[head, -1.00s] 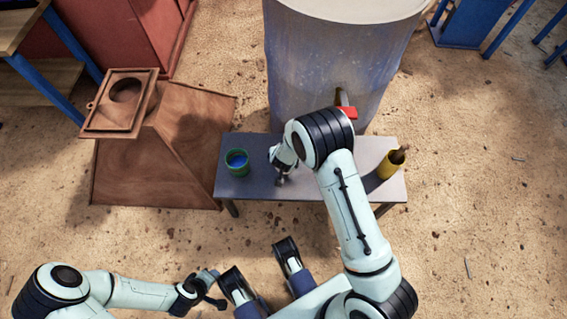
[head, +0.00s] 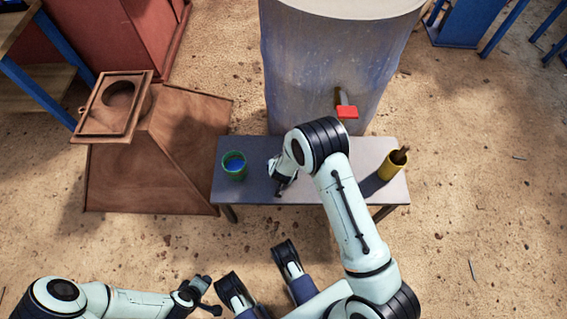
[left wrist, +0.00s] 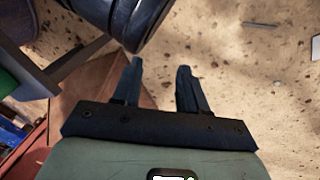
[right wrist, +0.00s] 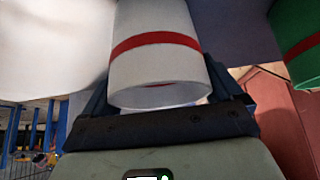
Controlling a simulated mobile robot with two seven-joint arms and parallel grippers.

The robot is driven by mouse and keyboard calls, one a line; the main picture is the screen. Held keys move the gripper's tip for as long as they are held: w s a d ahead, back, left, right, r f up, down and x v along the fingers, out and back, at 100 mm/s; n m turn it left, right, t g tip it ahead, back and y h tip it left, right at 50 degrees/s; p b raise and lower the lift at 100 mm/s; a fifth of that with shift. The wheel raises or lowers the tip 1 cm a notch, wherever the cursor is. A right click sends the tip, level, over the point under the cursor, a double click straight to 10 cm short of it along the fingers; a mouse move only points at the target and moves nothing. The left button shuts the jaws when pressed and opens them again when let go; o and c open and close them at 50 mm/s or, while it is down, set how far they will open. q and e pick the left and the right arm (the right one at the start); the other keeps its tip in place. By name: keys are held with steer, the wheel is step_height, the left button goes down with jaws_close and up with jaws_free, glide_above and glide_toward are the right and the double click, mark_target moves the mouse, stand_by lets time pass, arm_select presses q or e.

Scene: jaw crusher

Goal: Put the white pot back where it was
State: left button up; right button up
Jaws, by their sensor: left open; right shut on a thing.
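The white pot (right wrist: 155,60) has a red band and fills the middle of the right wrist view, its open rim towards the bottom of the picture. My right gripper (head: 281,187) is shut on it. In the head view this gripper is over the middle of the grey bench (head: 325,190), and the wrist and gripper hide the pot. I cannot tell whether the pot touches the bench top. My left gripper (head: 211,296) is open and empty, low at the left, away from the bench; its two fingers (left wrist: 160,88) show apart in the left wrist view.
A green pot (head: 234,173) with blue inside stands at the bench's left end, and a yellow pot (head: 389,169) with a brown stick at its right end. Behind stands a large drum (head: 310,70) with a red-handled tap (head: 347,112). A brown hopper (head: 150,175) is at the left.

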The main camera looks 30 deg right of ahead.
steer(key=o, duration=1.2)
steer(key=shift+c, duration=0.2)
